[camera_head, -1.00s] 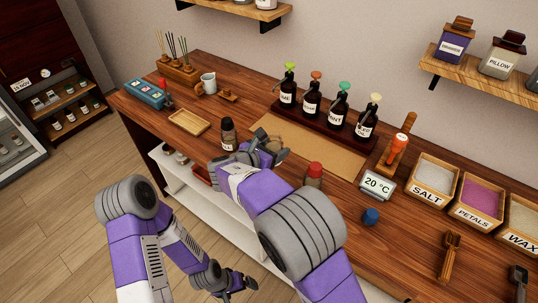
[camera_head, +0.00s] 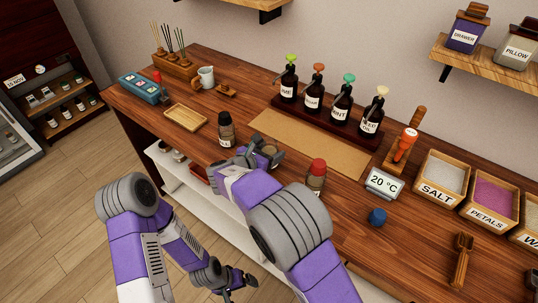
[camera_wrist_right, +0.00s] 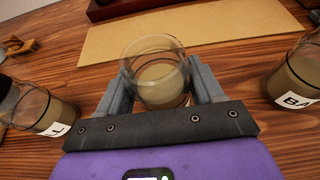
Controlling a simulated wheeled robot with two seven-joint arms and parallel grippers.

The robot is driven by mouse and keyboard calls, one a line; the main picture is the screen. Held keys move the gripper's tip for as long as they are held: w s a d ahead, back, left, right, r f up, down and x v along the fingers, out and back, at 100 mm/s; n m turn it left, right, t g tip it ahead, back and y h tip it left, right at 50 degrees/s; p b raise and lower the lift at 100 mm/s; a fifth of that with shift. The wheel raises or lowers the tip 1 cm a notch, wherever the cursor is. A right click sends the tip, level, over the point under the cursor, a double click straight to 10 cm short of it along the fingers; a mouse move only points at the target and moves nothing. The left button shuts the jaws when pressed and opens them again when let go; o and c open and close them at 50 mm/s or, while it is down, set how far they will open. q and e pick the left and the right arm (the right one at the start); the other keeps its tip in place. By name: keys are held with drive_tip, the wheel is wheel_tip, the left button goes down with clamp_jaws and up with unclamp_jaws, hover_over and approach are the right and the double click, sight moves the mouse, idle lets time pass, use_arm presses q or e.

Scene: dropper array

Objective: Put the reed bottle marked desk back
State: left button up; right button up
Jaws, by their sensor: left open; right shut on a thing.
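My right gripper (camera_head: 262,156) is shut on an open clear glass bottle (camera_wrist_right: 158,82) with yellowish liquid, near the front of the wooden table. No label on this bottle is readable. The bottle shows only partly between the fingers in the head view (camera_head: 270,148). A wooden rack (camera_head: 178,66) with bunches of thin reeds (camera_head: 171,42) stands at the table's back left. No marking desk is readable, and bottles in the rack are hard to make out. My left gripper (camera_head: 238,282) is open and empty, low in front of the table.
A dark-capped jar (camera_head: 226,132) stands left of my right gripper, a red-capped jar (camera_head: 316,178) to its right. A tan mat (camera_head: 312,143) lies behind, before a tray of pump bottles (camera_head: 325,124). A small wooden tray (camera_head: 186,117) and blue box (camera_head: 140,88) stand left.

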drive_tip(key=shift+f, duration=0.25)
drive_tip(key=shift+f, duration=0.15)
drive_tip(key=o, duration=1.3)
drive_tip(key=shift+o, duration=0.2)
drive_tip(key=shift+s+a+r, duration=0.2)
drive_tip(key=shift+r, duration=0.1)
drive_tip(key=p+v, duration=0.2)
drive_tip(key=v, duration=0.9)
drive_tip(key=shift+s, duration=0.2)
